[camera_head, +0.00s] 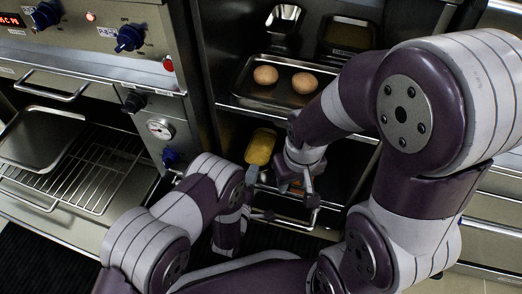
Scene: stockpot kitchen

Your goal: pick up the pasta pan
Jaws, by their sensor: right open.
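A yellow-filled pan-like item (261,147), perhaps the pasta pan, lies on the lower level of the open rack; its outline is partly hidden by my arms. My right gripper (298,190) reaches down just right of it. Its fingers are apart, with a small orange patch showing between them; I cannot tell what that patch belongs to.
A metal tray (247,90) with two round brown items stands on the upper rack level. A small metal pan (284,18) and a dark pan (346,35) are behind it. An open oven with a wire rack (85,180) is at left; drawers (492,230) are at right.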

